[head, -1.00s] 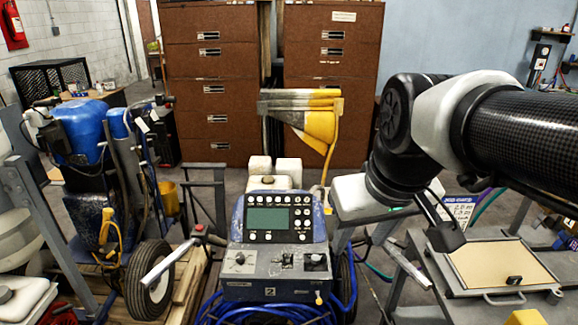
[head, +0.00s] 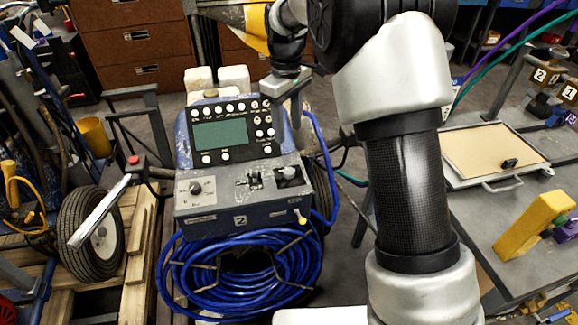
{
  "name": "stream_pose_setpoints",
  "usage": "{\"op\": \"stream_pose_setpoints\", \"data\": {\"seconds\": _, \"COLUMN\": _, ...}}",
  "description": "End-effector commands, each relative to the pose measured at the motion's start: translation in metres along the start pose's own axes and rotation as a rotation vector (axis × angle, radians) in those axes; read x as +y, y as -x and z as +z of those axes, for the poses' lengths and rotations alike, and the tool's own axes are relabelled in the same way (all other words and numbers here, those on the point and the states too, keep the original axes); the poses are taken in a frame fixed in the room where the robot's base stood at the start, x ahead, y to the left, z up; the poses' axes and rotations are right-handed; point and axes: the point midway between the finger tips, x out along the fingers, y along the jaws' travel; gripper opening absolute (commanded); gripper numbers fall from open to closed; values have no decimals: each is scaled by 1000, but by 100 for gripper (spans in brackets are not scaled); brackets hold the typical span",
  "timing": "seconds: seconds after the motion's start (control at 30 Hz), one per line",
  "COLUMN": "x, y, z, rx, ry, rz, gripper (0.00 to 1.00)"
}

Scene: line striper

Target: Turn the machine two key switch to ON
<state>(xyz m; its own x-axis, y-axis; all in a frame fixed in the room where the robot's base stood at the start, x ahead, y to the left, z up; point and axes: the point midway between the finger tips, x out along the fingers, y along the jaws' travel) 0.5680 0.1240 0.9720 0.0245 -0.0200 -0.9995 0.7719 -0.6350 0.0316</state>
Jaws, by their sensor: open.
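The blue and grey machine (head: 240,220) marked "2" stands in the middle of the head view. Its upper panel has a greenish screen (head: 220,134) and several white buttons. My gripper (head: 297,118) is open, above and behind the right part of the panel, apart from the switches. Its fingers point down and are partly hard to make out.
A coil of blue hose (head: 240,280) hangs below the panel. A silver handle (head: 98,212) and a wheel (head: 95,235) are at left. At right, a grey table holds a framed board (head: 490,152), a yellow block (head: 535,225) and numbered tags (head: 546,75).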

Motion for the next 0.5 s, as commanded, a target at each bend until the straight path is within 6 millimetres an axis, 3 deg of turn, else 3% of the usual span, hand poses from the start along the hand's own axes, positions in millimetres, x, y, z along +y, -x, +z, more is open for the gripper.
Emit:
{"op": "stream_pose_setpoints", "data": {"seconds": 0.03, "x": -1, "y": -14, "z": 1, "rx": -4, "ry": 0, "rz": -3, "gripper": 45}}
{"op": "stream_pose_setpoints", "data": {"seconds": 0.5, "x": -1, "y": -115, "z": 1, "rx": -2, "ry": -2, "rz": -2, "gripper": 45}}
